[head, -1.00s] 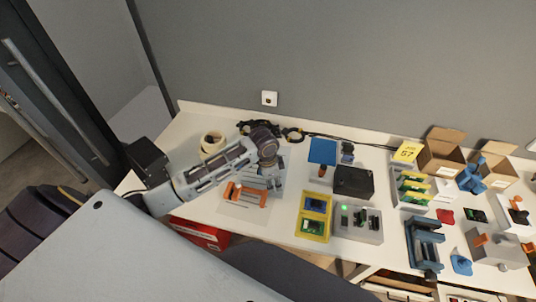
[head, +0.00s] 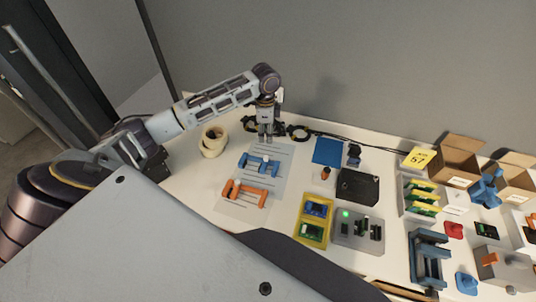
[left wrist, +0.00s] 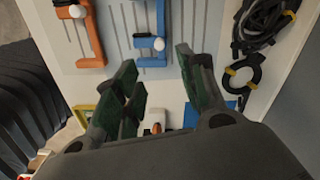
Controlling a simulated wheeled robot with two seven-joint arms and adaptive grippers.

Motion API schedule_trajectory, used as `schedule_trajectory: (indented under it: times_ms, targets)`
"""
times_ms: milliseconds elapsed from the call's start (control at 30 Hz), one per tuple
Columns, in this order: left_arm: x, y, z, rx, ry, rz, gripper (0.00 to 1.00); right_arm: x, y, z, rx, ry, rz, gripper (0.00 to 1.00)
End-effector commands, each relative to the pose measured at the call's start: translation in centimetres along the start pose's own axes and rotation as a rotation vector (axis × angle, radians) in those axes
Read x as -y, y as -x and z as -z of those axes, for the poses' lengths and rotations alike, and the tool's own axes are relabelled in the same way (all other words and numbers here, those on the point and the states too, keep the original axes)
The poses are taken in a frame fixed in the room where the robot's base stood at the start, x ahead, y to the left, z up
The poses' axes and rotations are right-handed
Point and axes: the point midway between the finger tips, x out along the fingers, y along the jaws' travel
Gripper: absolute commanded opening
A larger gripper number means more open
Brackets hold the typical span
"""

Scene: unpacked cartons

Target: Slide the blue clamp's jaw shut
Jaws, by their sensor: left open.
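The blue clamp (head: 259,164) lies on a pale, lined mat (head: 284,152), just beyond the orange clamp (head: 246,193). In the left wrist view the blue clamp (left wrist: 151,22) shows its bar, an arm and a pale round knob, above the fingertips in the picture. The exact gap of its jaw is hard to tell. My left gripper (head: 266,134) points down near the mat's far edge, beyond the blue clamp. Its fingers (left wrist: 160,78) are apart, with nothing between them; they look clear of the clamp. My right gripper is not in view.
Tape rolls (head: 213,141) stand left of the mat, and a coiled black cable (head: 299,133) lies behind it. To the right are a blue square (head: 328,151), a yellow tray (head: 312,223) and a black box (head: 357,187). The wall stands close behind the table.

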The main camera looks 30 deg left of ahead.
Motion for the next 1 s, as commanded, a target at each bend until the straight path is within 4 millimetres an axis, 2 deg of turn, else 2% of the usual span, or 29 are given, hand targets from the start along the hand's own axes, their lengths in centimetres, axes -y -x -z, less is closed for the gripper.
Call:
schedule_trajectory:
  times_ms: [333,533,1000]
  targets:
    - [0.0,-0.1,0.1,-0.001,0.000,0.000,0.40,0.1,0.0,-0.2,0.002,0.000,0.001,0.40]
    - [0.0,-1.0,0.1,-0.001,0.001,-0.001,0.40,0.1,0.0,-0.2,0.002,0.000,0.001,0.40]
    - [-0.1,-6.6,0.0,0.001,0.000,-0.002,0.40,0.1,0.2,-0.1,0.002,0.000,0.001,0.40]
